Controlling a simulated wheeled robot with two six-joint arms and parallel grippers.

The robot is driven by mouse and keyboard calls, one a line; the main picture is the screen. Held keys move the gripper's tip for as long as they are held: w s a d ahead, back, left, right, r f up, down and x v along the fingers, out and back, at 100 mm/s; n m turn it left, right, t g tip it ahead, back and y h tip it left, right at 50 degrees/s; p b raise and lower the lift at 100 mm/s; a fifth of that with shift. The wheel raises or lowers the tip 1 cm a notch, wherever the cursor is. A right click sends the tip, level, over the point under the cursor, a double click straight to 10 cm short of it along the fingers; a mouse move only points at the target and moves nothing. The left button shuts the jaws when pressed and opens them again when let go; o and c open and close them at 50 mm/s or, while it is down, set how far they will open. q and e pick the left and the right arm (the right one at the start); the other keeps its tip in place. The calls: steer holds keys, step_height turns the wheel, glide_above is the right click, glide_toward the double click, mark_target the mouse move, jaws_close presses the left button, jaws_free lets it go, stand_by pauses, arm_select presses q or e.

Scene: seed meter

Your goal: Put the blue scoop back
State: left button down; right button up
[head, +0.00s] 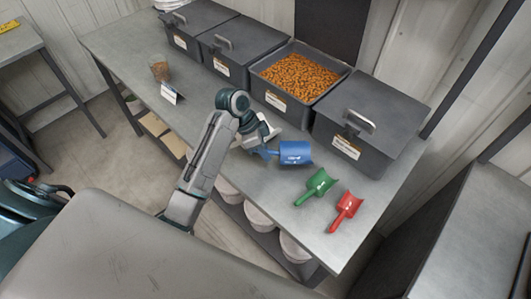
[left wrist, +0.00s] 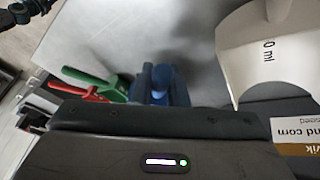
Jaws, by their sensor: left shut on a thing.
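The blue scoop (head: 296,153) is over the near part of the workbench in the head view, in front of the bins, its bowl to the right. My left gripper (head: 267,152) is shut on its handle end at the left. In the left wrist view the blue handle (left wrist: 165,85) shows in the middle, ahead of the hand; the bowl is mostly hidden there. I cannot tell whether the scoop touches the bench. My right gripper is not in view.
A green scoop (head: 317,185) and a red scoop (head: 346,208) lie to the right. A white piece marked in ml (left wrist: 265,50) is close by in the wrist view. Bins stand behind; one open bin (head: 262,82) holds orange-brown pellets. The bench (head: 385,190) is bare at the right.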

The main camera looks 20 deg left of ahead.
arm_select(q)
steer(key=shift+w+d, duration=0.1)
steer(key=shift+w, duration=0.1)
steer(key=shift+f+p, duration=0.4)
steer(key=shift+f, duration=0.05)
step_height(320, 180, down, 2)
steer(key=shift+f+p, duration=0.1)
steer(key=shift+p, duration=0.4)
steer(key=shift+f, duration=0.25)
steer(key=c, duration=1.9)
jaws_free()
steer(key=shift+f, duration=0.15)
steer(key=o, duration=0.5)
steer(key=shift+c, duration=0.2)
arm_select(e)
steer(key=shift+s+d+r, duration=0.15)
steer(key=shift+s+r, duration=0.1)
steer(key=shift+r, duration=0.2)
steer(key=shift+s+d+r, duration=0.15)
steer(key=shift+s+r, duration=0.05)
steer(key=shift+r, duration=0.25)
